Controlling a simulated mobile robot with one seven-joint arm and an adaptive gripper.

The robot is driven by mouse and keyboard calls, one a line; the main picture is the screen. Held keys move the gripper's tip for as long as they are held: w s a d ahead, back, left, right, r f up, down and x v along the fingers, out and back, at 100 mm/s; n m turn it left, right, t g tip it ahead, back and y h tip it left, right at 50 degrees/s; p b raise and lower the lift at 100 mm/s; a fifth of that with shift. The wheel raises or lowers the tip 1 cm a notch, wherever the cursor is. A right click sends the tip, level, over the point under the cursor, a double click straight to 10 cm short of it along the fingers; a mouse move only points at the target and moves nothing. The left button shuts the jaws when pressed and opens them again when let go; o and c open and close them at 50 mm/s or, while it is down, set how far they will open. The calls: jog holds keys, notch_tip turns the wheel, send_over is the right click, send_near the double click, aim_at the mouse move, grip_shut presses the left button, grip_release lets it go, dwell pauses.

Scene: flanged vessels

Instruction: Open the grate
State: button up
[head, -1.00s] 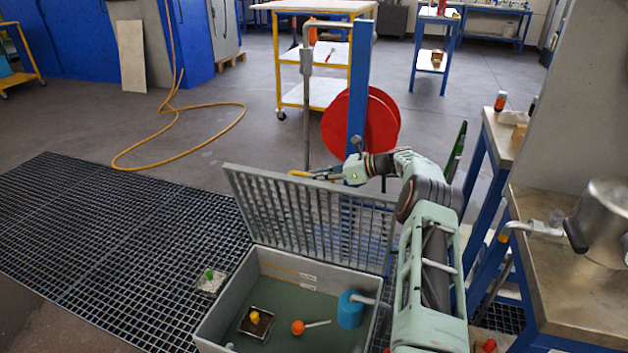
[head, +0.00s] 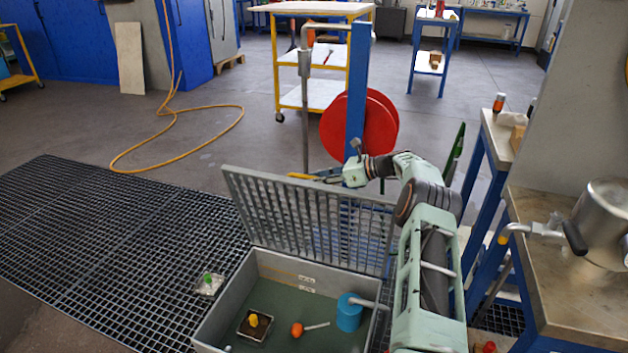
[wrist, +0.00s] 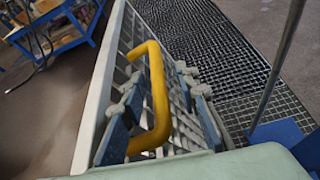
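The grey grate (head: 310,220) stands raised, nearly upright, along the back edge of the open grey box (head: 215,312). Its slats also show in the wrist view (wrist: 190,125). A yellow handle (wrist: 157,95) sits at the grate's top edge; in the head view it is small and partly hidden by my gripper (head: 322,177). In the wrist view the handle passes between the two fingers of my gripper (wrist: 158,75). The fingers are apart, with a visible gap between the handle and the right finger. Contact with the left finger cannot be told.
Inside the box are a blue cylinder (head: 349,312), an orange ball-ended part (head: 297,329) and a yellow-topped part (head: 254,322). A red reel (head: 375,125) on a blue post stands behind the grate. A workbench (head: 570,285) is at right. Dark floor grating (head: 110,230) lies left.

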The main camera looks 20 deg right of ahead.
jog(key=v, duration=1.1)
jog(key=shift+s+d, duration=0.2)
jog(key=shift+d, duration=0.15)
jog(key=shift+r, duration=0.1)
